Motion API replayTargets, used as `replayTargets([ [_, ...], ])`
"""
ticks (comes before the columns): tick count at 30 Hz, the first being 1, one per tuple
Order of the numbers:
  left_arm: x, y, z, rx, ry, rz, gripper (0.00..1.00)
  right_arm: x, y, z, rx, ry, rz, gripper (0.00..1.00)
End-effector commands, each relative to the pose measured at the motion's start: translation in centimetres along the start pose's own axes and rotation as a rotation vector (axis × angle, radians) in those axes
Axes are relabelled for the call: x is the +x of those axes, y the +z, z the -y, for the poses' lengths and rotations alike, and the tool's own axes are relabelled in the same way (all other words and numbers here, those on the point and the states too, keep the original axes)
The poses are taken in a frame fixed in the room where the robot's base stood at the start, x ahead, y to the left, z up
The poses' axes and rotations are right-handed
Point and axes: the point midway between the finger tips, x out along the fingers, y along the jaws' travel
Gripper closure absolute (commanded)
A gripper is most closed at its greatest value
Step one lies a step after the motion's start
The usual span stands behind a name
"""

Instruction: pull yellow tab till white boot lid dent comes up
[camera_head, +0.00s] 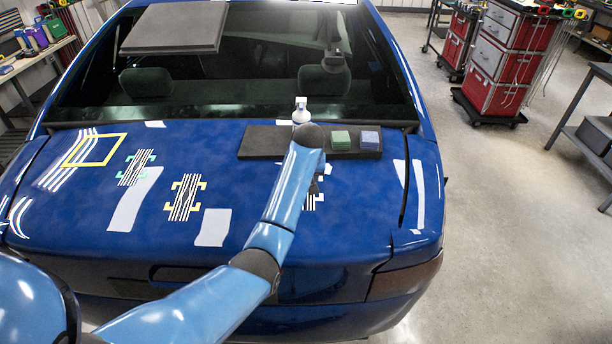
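The boot lid (330,240) is blue. A black-and-white striped patch with white corner marks (312,203) lies on it right of centre, partly hidden by my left arm. My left gripper (315,188) points down at this patch, mostly hidden behind my own forearm. I cannot tell whether its fingers are open, or whether they touch anything. No yellow tab shows; it may be hidden by the arm. The dent itself cannot be made out. My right gripper is not in view.
Striped patches with yellow marks (185,197) and teal marks (136,167) lie to the left, near a yellow frame (95,150).

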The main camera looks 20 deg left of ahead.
Motion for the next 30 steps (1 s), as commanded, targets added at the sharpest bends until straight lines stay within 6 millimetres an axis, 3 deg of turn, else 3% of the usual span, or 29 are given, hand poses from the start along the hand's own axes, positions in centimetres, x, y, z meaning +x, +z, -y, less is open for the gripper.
replayTargets([
  [14,0.99,0.02,0.01,0.0,0.0,-0.001,0.56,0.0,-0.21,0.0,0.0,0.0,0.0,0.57],
  [22,0.96,0.02,0.0,0.0,0.001,-0.001,0.98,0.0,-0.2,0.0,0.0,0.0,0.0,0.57],
  [24,0.95,0.01,0.0,0.0,0.0,-0.001,1.0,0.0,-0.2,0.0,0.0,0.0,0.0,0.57],
  [25,0.95,0.01,0.0,0.0,0.0,-0.001,0.84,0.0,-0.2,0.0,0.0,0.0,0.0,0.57],
  [28,0.95,0.01,0.0,0.0,0.0,-0.001,0.99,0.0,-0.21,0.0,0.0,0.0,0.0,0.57],
  [30,0.95,0.01,0.0,0.0,0.0,-0.001,1.0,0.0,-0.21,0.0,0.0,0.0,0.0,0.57],
])
